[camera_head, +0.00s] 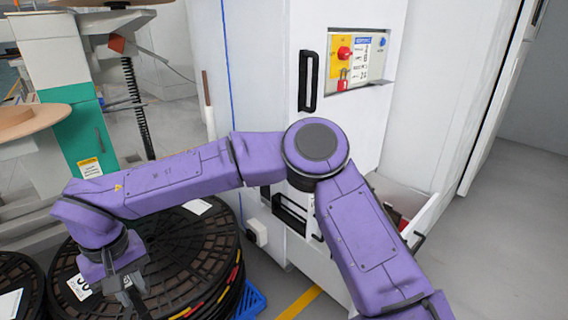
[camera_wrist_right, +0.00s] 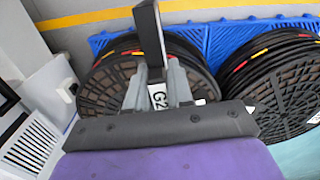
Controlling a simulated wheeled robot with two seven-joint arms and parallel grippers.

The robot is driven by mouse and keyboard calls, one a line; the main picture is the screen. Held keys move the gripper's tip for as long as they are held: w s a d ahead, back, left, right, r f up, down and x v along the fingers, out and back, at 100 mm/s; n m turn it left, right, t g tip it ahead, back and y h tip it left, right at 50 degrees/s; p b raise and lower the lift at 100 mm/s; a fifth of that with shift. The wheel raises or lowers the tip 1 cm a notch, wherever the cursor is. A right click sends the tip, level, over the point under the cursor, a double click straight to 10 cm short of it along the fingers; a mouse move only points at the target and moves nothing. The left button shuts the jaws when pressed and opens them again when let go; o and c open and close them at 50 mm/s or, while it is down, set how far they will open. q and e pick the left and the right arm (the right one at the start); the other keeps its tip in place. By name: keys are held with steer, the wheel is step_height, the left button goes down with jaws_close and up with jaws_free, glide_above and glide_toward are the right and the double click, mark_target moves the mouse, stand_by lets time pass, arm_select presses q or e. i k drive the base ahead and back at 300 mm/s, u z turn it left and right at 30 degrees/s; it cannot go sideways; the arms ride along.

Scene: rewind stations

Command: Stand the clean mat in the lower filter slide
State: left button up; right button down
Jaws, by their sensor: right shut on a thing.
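My right gripper (camera_head: 132,290) hangs low over the stacked black reels at the left. In the right wrist view its fingers (camera_wrist_right: 160,85) are shut on a dark flat slab (camera_wrist_right: 150,35), seen nearly edge-on. I cannot tell from its face whether it is the clean mat. A white slide (camera_head: 432,212) stands pulled out low on the right side of the white cabinet (camera_head: 300,75), partly hidden behind my right arm. Something red shows in it. I cannot tell whether it is the lower filter slide. My left gripper is out of view.
Black reels (camera_head: 190,255) with labels stand on a blue pallet (camera_head: 252,300), close under my right gripper. A second reel stack (camera_wrist_right: 280,85) shows in the wrist view. The cabinet has black handles (camera_head: 308,80) and a yellow switch panel (camera_head: 345,58). Grey floor (camera_head: 510,240) is clear at right.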

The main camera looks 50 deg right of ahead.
mark_target(292, 221)
steer(key=z, duration=0.95)
steer(key=i, duration=0.35)
steer(key=u, duration=0.05)
